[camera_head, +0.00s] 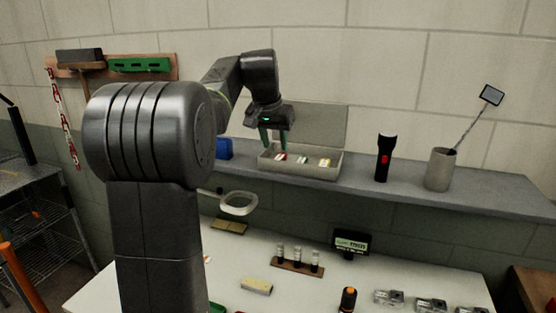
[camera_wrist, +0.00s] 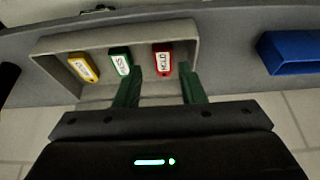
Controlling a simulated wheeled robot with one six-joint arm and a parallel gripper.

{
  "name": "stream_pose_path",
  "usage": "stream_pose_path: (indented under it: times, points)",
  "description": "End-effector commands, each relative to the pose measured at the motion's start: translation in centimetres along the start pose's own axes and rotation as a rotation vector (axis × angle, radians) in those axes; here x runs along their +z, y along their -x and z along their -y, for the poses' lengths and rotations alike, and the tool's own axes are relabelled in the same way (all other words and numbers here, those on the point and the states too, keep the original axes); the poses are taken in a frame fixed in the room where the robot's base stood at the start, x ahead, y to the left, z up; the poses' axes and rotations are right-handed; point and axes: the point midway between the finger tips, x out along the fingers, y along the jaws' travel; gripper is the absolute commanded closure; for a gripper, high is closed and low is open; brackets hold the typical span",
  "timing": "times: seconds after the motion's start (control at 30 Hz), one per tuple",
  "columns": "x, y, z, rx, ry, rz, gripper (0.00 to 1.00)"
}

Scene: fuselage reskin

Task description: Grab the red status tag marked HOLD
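The red tag (camera_head: 281,157) lies at the left end of an open grey box (camera_head: 300,172) on the wall shelf. In the wrist view the red tag (camera_wrist: 162,58) shows a white label reading HOLD. My gripper (camera_wrist: 160,72) is open, its two green fingers spread apart. The red tag appears between and just beyond the fingertips, with no visible contact. In the head view my gripper (camera_head: 274,142) is over the left end of the box. A green tag (camera_wrist: 120,62) and a yellow tag (camera_wrist: 83,67) lie beside the red one; the green tag is close to one finger.
The box's raised lid (camera_head: 318,124) stands behind the tags. A blue bin (camera_wrist: 290,52) is beside the box. A black flashlight (camera_head: 385,158) and a grey cup (camera_head: 440,168) stand farther right on the shelf (camera_head: 410,188). A white worktable (camera_head: 325,285) with small items is below.

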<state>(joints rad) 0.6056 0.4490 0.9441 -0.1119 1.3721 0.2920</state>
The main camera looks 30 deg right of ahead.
Motion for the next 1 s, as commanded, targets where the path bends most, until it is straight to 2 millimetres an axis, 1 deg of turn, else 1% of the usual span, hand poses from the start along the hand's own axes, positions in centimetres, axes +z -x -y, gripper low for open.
stream_pose_path:
  times: [0.23,0.4,0.5,0.6,0.8,0.97,1.0]
  points:
    - [-0.1,-1.9,0.1,0.001,0.000,0.003,0.64]
    - [-0.4,-4.5,0.3,0.001,0.001,0.004,0.64]
    - [-0.4,-5.6,0.3,0.001,0.000,0.002,0.64]
    - [-0.4,-6.1,0.3,0.000,0.000,0.000,0.64]
    - [-0.3,-6.1,0.3,0.000,0.000,0.000,0.64]
    - [-0.4,-6.1,0.3,0.000,0.000,0.000,0.95]
    - [-0.4,-6.1,0.3,0.000,0.000,0.000,0.97]
